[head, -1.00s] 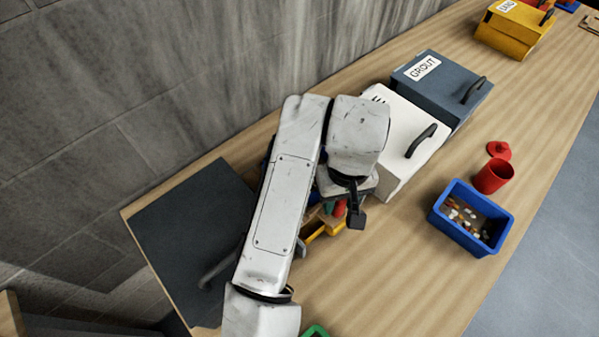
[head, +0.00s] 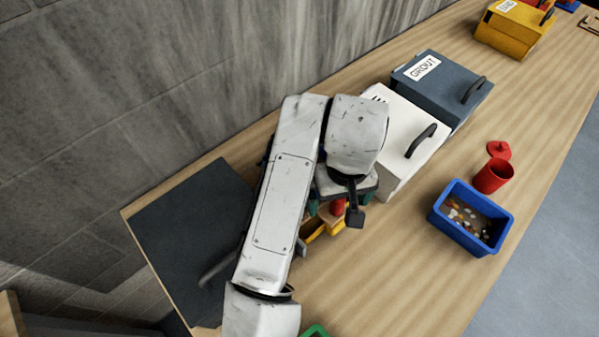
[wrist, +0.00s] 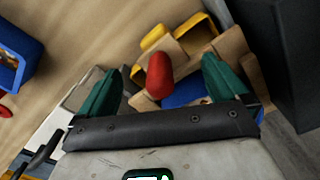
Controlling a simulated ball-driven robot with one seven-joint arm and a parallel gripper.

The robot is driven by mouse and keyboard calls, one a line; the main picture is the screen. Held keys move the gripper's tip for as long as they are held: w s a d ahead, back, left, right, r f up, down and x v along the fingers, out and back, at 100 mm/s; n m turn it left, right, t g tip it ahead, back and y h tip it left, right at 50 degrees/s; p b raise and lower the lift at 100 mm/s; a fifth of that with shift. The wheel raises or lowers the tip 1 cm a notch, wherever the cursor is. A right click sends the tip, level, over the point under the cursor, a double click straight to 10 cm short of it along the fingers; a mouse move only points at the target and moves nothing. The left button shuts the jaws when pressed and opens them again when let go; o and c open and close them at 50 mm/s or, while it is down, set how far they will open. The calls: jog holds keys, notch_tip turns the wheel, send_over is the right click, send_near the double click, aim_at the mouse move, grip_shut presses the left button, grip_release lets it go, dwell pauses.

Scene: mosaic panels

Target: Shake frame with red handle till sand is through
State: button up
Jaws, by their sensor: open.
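My gripper (wrist: 163,66) is open, with its teal fingers spread to either side of a red handle (wrist: 158,76) in the wrist view. A gap shows between the handle and each finger. The handle belongs with a wooden frame (wrist: 185,80), partly hidden by my gripper, with yellow parts and a blue part around and below it. In the head view the red handle (head: 338,206) shows just below my wrist, and my arm covers most of the frame. No sand can be made out.
A white box (head: 405,150), a blue-grey GROUT box (head: 440,85) and a yellow SAND box (head: 510,38) stand behind. A red cup (head: 492,177) and a blue tub (head: 440,214) of small pieces stand right.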

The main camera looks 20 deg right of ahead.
jog(key=shift+r+p, duration=0.65)
jog(key=shift+r, duration=3.35)
jog(key=shift+s, duration=0.1)
